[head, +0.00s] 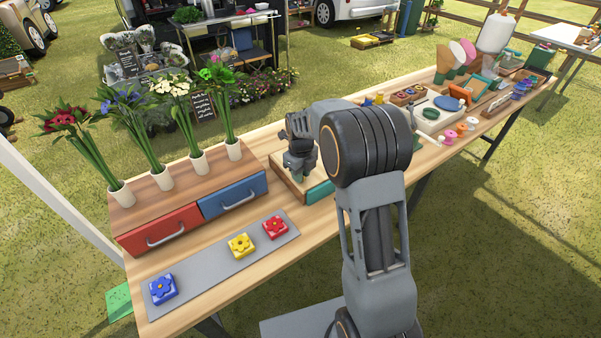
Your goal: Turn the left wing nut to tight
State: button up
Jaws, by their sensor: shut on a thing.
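My gripper (297,174) points down over a low wooden stand (288,187) with a pale top, right of the drawer box. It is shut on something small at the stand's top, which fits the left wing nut. The nut itself is hidden behind the dark fingers, so how far it is turned does not show. A teal block (320,192) sits at the stand's front right. My arm covers the stand's right side, and I cannot see a second wing nut.
A wooden box with a red drawer (160,232) and a blue drawer (232,195) carries several flower vases on the left. A grey mat (210,263) holds blue, yellow and red flower blocks. Trays, brushes and small pots crowd the table's far right.

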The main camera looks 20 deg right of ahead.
jog(key=shift+w+r+m, duration=0.1)
jog(key=shift+r+m, duration=0.2)
jog(key=shift+m, duration=0.7)
jog(key=o, duration=0.6)
jog(key=shift+o, duration=0.8)
jog(key=shift+f, duration=0.2)
notch_tip(320, 180, up, 14)
